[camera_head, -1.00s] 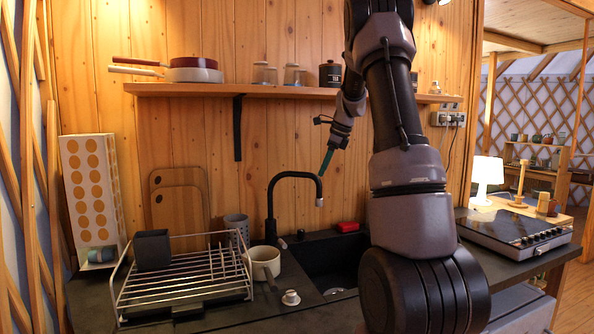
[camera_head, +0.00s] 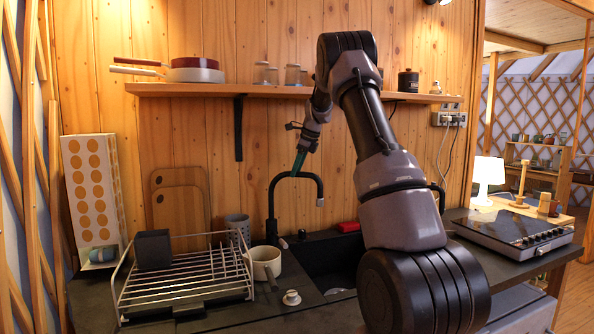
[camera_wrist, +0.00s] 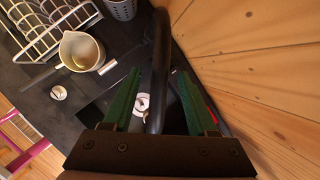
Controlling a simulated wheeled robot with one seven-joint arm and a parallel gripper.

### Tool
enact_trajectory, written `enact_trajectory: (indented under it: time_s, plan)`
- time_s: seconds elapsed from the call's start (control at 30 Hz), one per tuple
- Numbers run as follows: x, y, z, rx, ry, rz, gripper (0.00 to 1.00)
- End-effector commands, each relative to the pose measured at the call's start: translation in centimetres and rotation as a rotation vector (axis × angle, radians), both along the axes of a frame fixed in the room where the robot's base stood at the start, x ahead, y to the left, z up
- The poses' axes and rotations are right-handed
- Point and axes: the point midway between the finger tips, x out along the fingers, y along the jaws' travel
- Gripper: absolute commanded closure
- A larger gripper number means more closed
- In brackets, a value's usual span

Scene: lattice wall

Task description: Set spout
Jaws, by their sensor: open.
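The black faucet spout (camera_head: 271,207) arches up from the counter behind the sink, its outlet end hanging down on the right. My gripper (camera_head: 297,169) is at the top of the arch in the head view, pointing down. In the wrist view my gripper (camera_wrist: 159,75) is open, with one green finger on each side of the black spout (camera_wrist: 160,60). The spout runs between the fingers; I cannot tell whether either finger touches it. The sink (camera_head: 325,258) lies below, partly hidden by my arm.
A wire dish rack (camera_head: 190,285), a white pot (camera_head: 263,262) and a small white knob-like item (camera_head: 291,297) stand left of the sink. A red item (camera_head: 348,226) lies behind it. A wooden shelf (camera_head: 200,89) with jars and pans is above. The wooden wall is close behind the spout.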

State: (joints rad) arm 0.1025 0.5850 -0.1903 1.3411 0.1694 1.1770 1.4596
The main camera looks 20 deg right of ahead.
Motion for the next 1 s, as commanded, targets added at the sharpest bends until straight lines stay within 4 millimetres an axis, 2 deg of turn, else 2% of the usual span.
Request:
enact_trajectory:
  time_s: [0.3, 0.37, 0.4, 0.47, 1.0]
  plan:
    - [0.09, 0.04, -0.27, -0.001, -0.001, 0.001, 0.42]
    - [0.08, 0.05, -0.27, -0.001, -0.001, 0.001, 0.65]
    - [0.09, 0.04, -0.26, -0.001, -0.001, 0.001, 0.8]
    - [0.08, 0.05, -0.26, -0.001, -0.001, 0.001, 1.0]
    - [0.06, 0.03, -0.26, -0.001, -0.001, 0.001, 1.0]
